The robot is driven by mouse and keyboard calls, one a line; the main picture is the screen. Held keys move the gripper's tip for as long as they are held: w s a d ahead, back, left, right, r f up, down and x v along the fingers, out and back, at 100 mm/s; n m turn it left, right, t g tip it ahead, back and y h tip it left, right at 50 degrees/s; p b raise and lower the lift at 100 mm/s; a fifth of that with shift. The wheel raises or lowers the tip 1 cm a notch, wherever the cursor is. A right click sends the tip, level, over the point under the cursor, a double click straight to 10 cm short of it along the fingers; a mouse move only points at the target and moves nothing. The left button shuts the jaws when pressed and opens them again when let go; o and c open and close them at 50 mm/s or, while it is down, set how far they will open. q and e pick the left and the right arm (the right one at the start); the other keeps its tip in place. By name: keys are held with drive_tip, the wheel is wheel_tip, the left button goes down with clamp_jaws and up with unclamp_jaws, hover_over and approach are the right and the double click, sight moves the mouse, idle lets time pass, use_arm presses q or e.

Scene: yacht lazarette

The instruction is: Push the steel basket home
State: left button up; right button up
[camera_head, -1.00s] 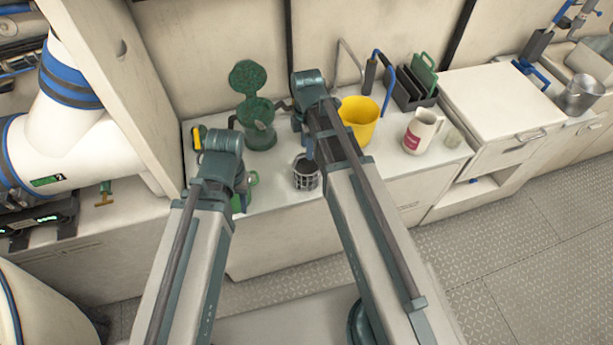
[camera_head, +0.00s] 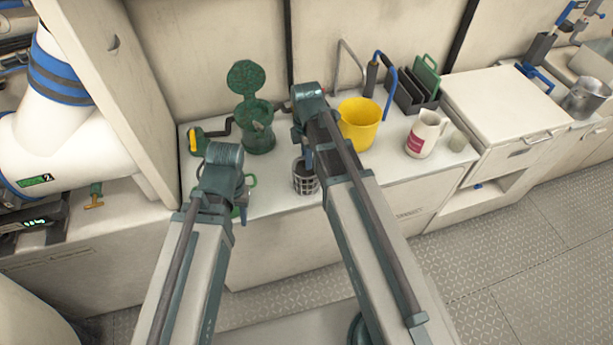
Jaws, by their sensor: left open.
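The steel basket (camera_head: 306,184), a small grey mesh cylinder with a dark top, is on the white counter, partly behind my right arm. A green strainer-like housing (camera_head: 259,132) with its round lid raised stands behind and left of it. My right gripper (camera_head: 308,158) is mostly hidden by its own arm; a bluish tip shows just above the basket, and I cannot tell whether it touches. My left gripper (camera_head: 243,212) is mostly behind its arm, left of the basket and apart from it; it is open.
A yellow bucket (camera_head: 360,122), a white jug (camera_head: 421,138) and a dark rack (camera_head: 409,96) stand to the right on the counter. A yellow-ended tool (camera_head: 196,140) lies at left. A white partition (camera_head: 128,90) rises close to my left arm.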

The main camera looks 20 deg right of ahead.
clamp_jaws()
idle(1.1)
